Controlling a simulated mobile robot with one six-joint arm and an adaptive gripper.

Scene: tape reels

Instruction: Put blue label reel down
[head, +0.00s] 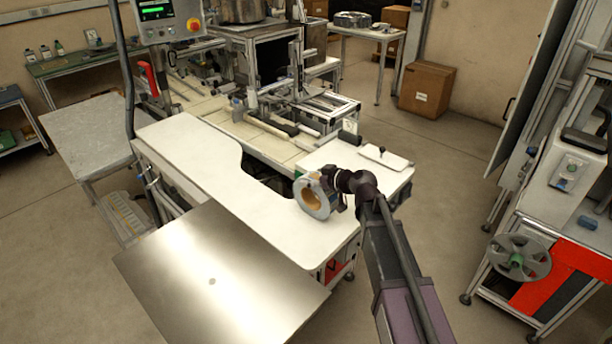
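The blue label reel (301,192) is a ring with a blue-grey face and a tan core. It is tilted up, with its face towards the camera, over the right part of the white worktop (215,160). My gripper (329,188) is at the reel's right side and appears shut on its rim. The fingertips are small and partly hidden by the reel. I cannot tell whether the reel's lower edge touches the worktop.
The white worktop is clear to the left of the reel. A white plate with a black knob (382,153) lies behind the gripper. A bare metal sheet (220,285) is in front. A machine with a grey reel wheel (519,257) stands at right.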

